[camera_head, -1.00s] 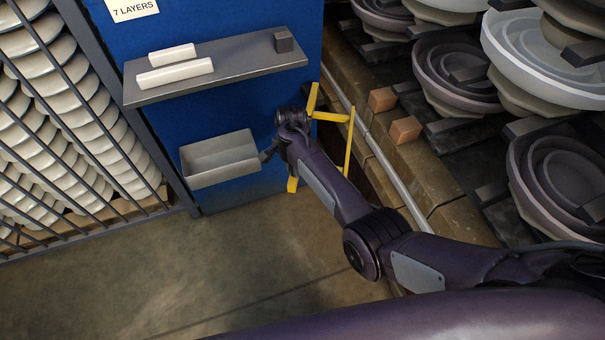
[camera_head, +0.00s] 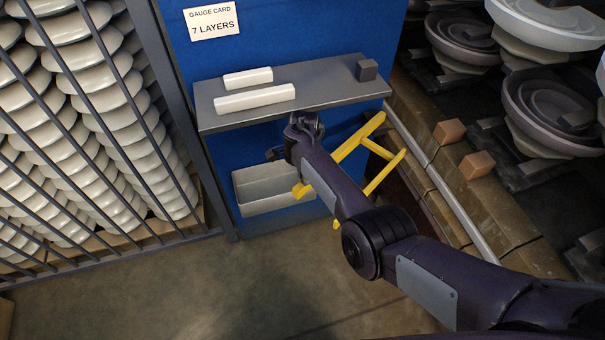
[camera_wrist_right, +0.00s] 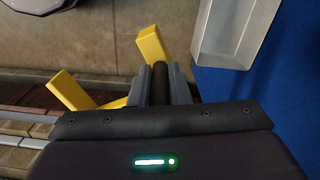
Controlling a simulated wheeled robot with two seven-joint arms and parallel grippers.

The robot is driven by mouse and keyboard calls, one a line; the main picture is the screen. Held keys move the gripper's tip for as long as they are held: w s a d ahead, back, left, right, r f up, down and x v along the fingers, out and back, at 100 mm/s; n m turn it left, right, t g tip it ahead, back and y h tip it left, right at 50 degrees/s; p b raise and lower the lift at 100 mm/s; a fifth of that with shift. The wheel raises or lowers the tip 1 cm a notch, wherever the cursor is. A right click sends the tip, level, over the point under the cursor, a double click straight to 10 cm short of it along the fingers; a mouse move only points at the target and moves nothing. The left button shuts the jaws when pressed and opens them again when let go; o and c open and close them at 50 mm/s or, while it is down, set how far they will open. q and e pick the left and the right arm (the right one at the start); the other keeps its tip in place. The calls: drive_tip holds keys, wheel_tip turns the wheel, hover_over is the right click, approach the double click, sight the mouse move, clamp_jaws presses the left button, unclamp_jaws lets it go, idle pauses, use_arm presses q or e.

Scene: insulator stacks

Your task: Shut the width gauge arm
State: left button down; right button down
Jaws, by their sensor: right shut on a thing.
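My right gripper (camera_wrist_right: 160,84) is shut on the dark round grip of the gauge arm in the wrist view. Yellow pieces of the gauge arm (camera_wrist_right: 152,45) show beyond and to the left of the fingers. In the head view the fingers are mostly hidden by my wrist. My left gripper is not in view.
The grey shelf (camera_head: 300,88) carries two white bars and a dark block. A grey open bin (camera_head: 265,188) hangs below it. A barred cage (camera_head: 120,150) of white stacks stands left. Two brown blocks and insulators on timber lie right. Open floor is in front.

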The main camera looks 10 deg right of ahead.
drive_tip(key=shift+d, duration=0.1)
drive_tip(key=c, duration=1.4)
unclamp_jaws()
drive_tip(key=shift+o, duration=0.2)
drive_tip(key=shift+r+p, duration=0.35)
drive_tip(key=shift+r, duration=3.55)
